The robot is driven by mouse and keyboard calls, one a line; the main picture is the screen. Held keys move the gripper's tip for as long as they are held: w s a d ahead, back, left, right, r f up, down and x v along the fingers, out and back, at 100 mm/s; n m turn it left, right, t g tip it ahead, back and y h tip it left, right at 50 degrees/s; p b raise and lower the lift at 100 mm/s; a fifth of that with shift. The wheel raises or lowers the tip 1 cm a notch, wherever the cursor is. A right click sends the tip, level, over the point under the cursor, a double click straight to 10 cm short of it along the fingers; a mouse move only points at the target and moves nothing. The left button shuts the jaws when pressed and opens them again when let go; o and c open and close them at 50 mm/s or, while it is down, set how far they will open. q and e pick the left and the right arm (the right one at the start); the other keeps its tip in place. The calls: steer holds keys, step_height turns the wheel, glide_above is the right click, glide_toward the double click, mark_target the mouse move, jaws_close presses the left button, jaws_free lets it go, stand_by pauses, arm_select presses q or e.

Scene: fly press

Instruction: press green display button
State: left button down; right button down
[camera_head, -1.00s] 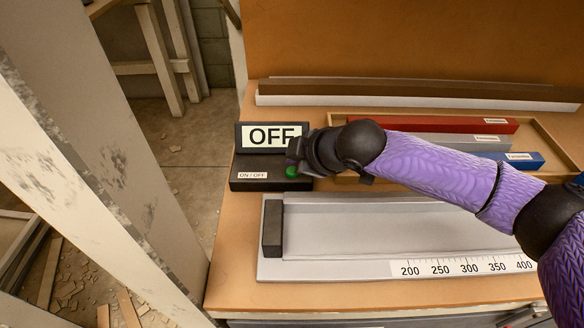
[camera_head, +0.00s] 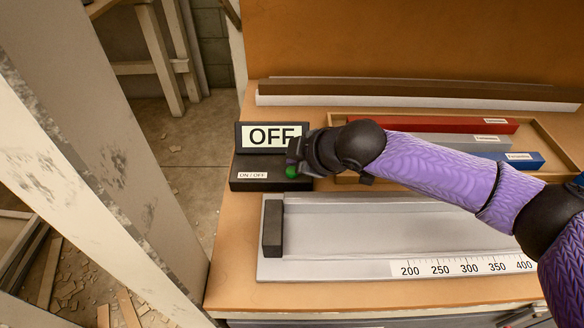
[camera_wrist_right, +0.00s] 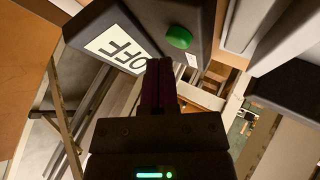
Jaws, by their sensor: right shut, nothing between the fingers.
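The green button (camera_head: 291,171) sits at the right end of a black control box (camera_head: 262,183) labelled "ON / OFF". The display (camera_head: 268,136) behind it reads "OFF". My right gripper (camera_head: 293,158) is shut and empty, close above and behind the button, partly covering the display's right edge. In the right wrist view, the shut fingers (camera_wrist_right: 159,68) point toward the box, and the green button (camera_wrist_right: 179,37) shows just beyond and right of their tips, with a small apparent gap. Whether they touch cannot be told from the head view. My left gripper is not in view.
A grey measuring fixture (camera_head: 340,270) with a ruler scale and a dark end block (camera_head: 272,228) lies in front of the box. A wooden tray (camera_head: 545,145) with red, grey and blue bars is at the right.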

steer(key=shift+f, duration=0.1)
steer(key=shift+f, duration=0.25)
steer(key=shift+f, duration=0.1)
